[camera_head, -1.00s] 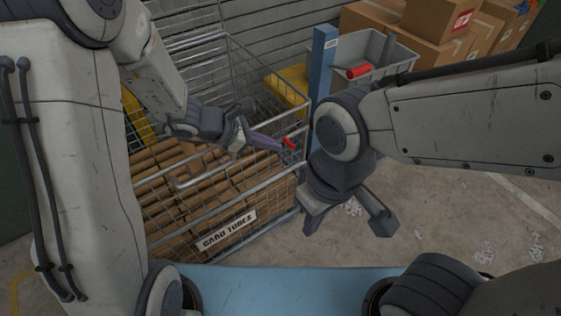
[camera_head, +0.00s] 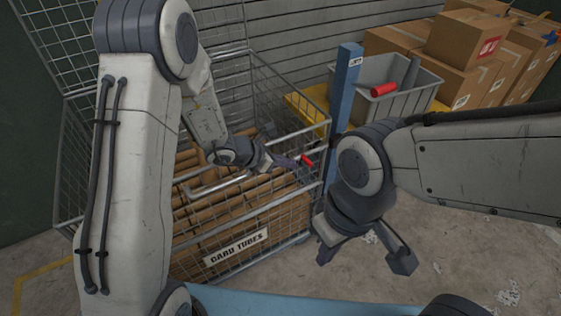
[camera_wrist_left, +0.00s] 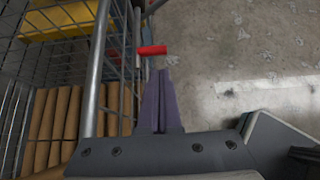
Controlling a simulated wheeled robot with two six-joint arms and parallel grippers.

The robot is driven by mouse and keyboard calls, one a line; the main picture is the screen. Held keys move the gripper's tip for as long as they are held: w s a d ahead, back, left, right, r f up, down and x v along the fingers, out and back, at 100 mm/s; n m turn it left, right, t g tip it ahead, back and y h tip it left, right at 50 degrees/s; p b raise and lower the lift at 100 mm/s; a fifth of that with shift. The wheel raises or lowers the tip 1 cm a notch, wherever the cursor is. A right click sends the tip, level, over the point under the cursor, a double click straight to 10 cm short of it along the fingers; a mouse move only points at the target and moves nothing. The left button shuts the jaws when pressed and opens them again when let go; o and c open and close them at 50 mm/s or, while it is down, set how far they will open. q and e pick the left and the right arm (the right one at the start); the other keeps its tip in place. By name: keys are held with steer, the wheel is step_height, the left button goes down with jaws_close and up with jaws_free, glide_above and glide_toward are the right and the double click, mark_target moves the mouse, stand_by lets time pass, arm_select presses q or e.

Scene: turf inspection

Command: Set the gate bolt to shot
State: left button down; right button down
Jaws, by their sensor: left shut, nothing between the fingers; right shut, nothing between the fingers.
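The gate bolt shows as a small red handle (camera_head: 307,160) at the right front corner of the wire cage (camera_head: 262,215). In the left wrist view the red handle (camera_wrist_left: 152,50) lies crosswise just beyond my fingertips, beside an upright cage tube. My left gripper (camera_head: 293,163) is shut and empty, its purple fingers pointing at the handle from the left. A small gap seems to separate them in the left wrist view (camera_wrist_left: 158,75). The bolt's rod and its position are too small to tell. My right gripper (camera_head: 362,240) is shut and empty, in front of the cage's right side.
Card tubes (camera_head: 205,215) fill the cage. A blue post (camera_head: 346,80) stands right of it, with a grey bin (camera_head: 405,100) holding a red cylinder (camera_head: 382,90) behind. Cardboard boxes (camera_head: 465,40) are stacked at the back right. The floor at right is clear.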

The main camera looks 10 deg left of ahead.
arm_select(q)
steer(key=shift+x, duration=2.15)
arm_select(e)
steer(key=shift+f, duration=0.15)
